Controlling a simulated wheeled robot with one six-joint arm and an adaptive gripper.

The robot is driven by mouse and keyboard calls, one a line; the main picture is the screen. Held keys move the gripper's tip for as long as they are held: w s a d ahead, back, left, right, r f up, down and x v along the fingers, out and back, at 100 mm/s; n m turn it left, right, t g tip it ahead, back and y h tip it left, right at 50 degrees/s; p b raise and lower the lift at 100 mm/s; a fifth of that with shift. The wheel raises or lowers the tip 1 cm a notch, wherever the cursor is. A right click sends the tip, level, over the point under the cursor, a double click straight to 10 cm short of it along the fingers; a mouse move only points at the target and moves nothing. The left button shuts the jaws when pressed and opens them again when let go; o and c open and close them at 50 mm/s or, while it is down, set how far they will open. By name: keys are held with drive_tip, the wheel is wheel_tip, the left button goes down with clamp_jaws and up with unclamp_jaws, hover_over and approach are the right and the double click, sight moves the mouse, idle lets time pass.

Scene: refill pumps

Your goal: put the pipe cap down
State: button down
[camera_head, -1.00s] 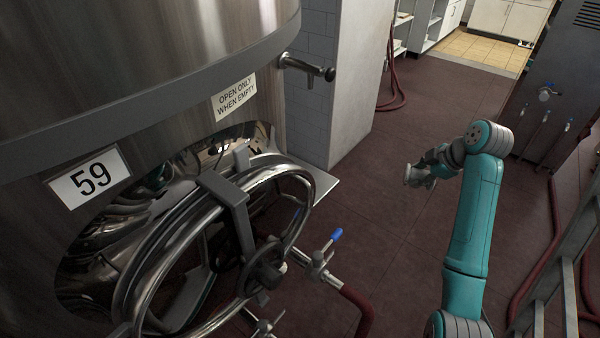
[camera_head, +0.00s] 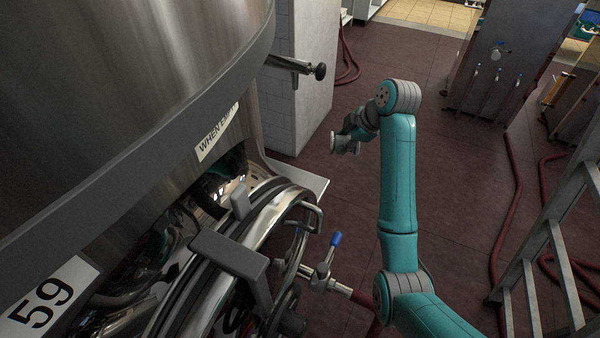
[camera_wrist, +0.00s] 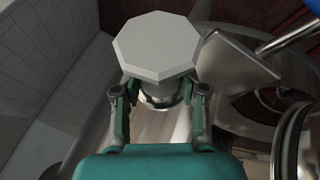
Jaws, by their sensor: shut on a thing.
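The pipe cap (camera_wrist: 157,46) is a pale grey, eight-sided flat piece in the wrist view. My gripper (camera_wrist: 158,92) is shut on it, with a green finger on each side below its flat face. In the head view the cap (camera_head: 344,145) is a small light shape at the end of my gripper (camera_head: 358,136). It is held in the air, to the right of the steel tank and apart from the floor. The cap hides what lies straight behind it in the wrist view.
The steel tank (camera_head: 120,90), with its open round hatch door (camera_head: 230,255), fills the left. A pale ledge (camera_head: 305,182) juts out by the tiled wall (camera_head: 285,110). A blue-handled valve (camera_head: 330,250) stands near the hatch. A ladder (camera_head: 555,250) and red hoses (camera_head: 512,200) are at the right.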

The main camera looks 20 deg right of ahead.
drive_tip(key=a, duration=0.4)
drive_tip(key=s+a+f, duration=0.1)
drive_tip(key=a, duration=0.3)
drive_tip(key=a+f, duration=0.1)
drive_tip(key=a, duration=0.3)
drive_tip(key=shift+s, duration=0.15)
drive_tip(key=shift+a+f, duration=0.2)
drive_tip(key=shift+f, duration=2.25)
drive_tip(key=c, duration=0.6)
unclamp_jaws()
drive_tip(key=shift+f, duration=0.15)
drive_tip(key=shift+c, duration=0.2)
